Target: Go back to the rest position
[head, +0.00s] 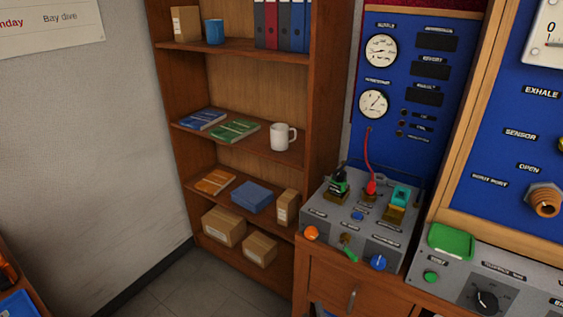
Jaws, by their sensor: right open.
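Neither of my grippers can be made out in the head view, so I cannot see their jaws or anything in them. A grey sloped control box (330,222) stands on a wooden cabinet right of centre. On its top are a green-and-black fitting (338,183), a red fitting (371,187) with a red hose rising to the blue panel (407,156), and a teal fitting (399,198). Its front carries an orange knob (311,233), a green lever (350,253) and a blue knob (378,263).
A wooden shelf unit (325,90) with books, a white mug (280,137) and boxes stands at centre. A second grey console (505,268) with a green tray (451,241) is at lower right. The floor (180,285) shows clear at lower left.

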